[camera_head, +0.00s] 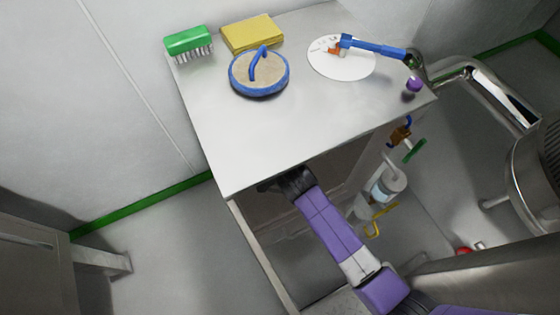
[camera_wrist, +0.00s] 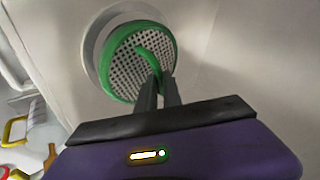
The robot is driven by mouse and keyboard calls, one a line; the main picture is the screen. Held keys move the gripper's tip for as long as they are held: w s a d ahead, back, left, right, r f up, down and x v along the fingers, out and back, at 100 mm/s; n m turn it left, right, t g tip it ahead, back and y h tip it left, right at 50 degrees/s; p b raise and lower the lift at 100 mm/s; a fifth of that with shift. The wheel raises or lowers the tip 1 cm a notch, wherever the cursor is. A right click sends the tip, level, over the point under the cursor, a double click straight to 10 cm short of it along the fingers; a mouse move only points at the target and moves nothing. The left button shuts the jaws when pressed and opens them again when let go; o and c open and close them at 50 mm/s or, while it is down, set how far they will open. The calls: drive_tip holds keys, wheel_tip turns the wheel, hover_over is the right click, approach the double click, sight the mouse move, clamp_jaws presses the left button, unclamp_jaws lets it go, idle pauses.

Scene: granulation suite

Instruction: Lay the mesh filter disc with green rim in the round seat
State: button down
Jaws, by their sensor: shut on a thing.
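The mesh filter disc (camera_wrist: 126,66) has a green rim, a grey perforated face and a curved green handle, and it shows in the wrist view. My gripper (camera_wrist: 161,82) is shut on the handle. The round seat (camera_wrist: 91,44) is a pale ring behind the disc, on a light surface. The disc overlaps much of the seat and sits off to its lower right; whether they touch I cannot tell. In the head view my gripper (camera_head: 285,182) is at the table's near edge, and the disc and seat are hidden there.
On the table (camera_head: 250,140) are a blue-rimmed disc (camera_head: 245,80), a yellow sponge (camera_head: 252,33), a green brush (camera_head: 189,41), a white round plate (camera_head: 340,70) with a blue-handled tool, and a purple ball (camera_head: 413,85). The table's near half is clear. Hanging items (camera_head: 400,134) are at its right side.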

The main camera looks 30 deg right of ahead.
drive_tip(key=shift+w, duration=0.45)
drive_tip(key=shift+w+f+b, duration=0.1)
drive_tip(key=shift+f+b, duration=0.35)
drive_tip(key=shift+f, duration=1.25)
drive_tip(key=shift+f, duration=0.3)
drive_tip(key=c, duration=1.5)
unclamp_jaws()
drive_tip(key=shift+r, duration=0.1)
drive_tip(key=shift+r, duration=0.25)
drive_tip(key=p+v, duration=0.2)
drive_tip(key=v, duration=1)
drive_tip(key=shift+p, duration=0.35)
